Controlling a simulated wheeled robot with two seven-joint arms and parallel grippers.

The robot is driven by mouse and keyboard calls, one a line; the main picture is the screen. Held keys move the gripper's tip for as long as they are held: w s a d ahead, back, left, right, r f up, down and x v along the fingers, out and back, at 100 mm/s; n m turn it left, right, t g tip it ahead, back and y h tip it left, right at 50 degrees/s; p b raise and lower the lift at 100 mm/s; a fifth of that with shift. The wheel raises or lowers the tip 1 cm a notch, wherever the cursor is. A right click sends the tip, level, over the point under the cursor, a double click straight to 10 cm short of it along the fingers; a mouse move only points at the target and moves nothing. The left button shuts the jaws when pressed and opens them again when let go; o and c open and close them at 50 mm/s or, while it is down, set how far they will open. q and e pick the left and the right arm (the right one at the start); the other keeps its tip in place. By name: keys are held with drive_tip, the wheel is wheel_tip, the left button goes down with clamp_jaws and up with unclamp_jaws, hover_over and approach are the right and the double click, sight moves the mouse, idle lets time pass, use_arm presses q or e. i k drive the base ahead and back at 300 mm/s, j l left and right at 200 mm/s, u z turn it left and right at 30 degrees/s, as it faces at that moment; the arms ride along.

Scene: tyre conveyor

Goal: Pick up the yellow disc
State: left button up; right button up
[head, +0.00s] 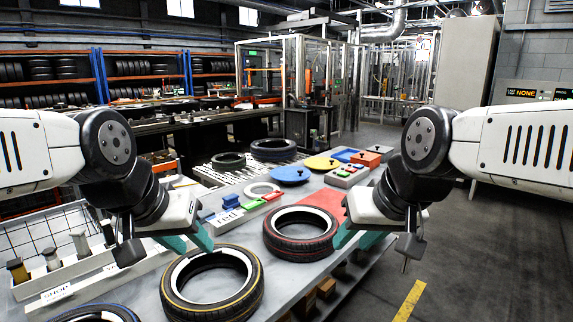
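The yellow disc (321,163) lies flat on the grey table, towards its far end, with a small knob on top. A blue disc (290,174) lies just in front and to the left of it, and another blue disc (343,155) lies behind it to the right. My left gripper (190,240) is over the near left part of the table, with its teal fingers apart and nothing seen between them. My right gripper (358,239) is at the table's right edge, beside a red-striped tyre, also with its fingers apart. Both are well short of the yellow disc.
A yellow-striped tyre (212,284) and the red-striped tyre (300,234) lie on the near table. A white ring (262,190), a red mat (312,203) and small coloured blocks (231,201) lie beyond. A white tray of tools (90,265) stands at left.

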sight(317, 163)
drive_tip(key=i+l+u, duration=0.1)
drive_tip(key=u, duration=0.3)
drive_tip(key=l+u, duration=0.4)
drive_tip(key=i+l+u, duration=0.1)
drive_tip(key=u, duration=0.3)
drive_tip(key=l+u, duration=0.5)
drive_tip(key=l, duration=0.3)
drive_tip(key=l+u, duration=0.15)
drive_tip(key=l, duration=0.3)
drive_tip(key=k+l+u, duration=0.15)
drive_tip(key=l, duration=0.3)
drive_tip(key=k+l+u, duration=0.15)
drive_tip(key=l, duration=0.3)
drive_tip(key=l+u, duration=0.15)
drive_tip(key=l, duration=0.3)
drive_tip(key=k+l+u, duration=0.15)
drive_tip(key=l, duration=0.25)
drive_tip(key=k+l, duration=0.15)
drive_tip(key=l, duration=0.2)
drive_tip(key=k+l, duration=0.15)
drive_tip(key=l, duration=0.2)
drive_tip(key=k+l, duration=0.15)
drive_tip(key=l, duration=0.25)
drive_tip(key=k+l, duration=0.1)
drive_tip(key=l, duration=0.25)
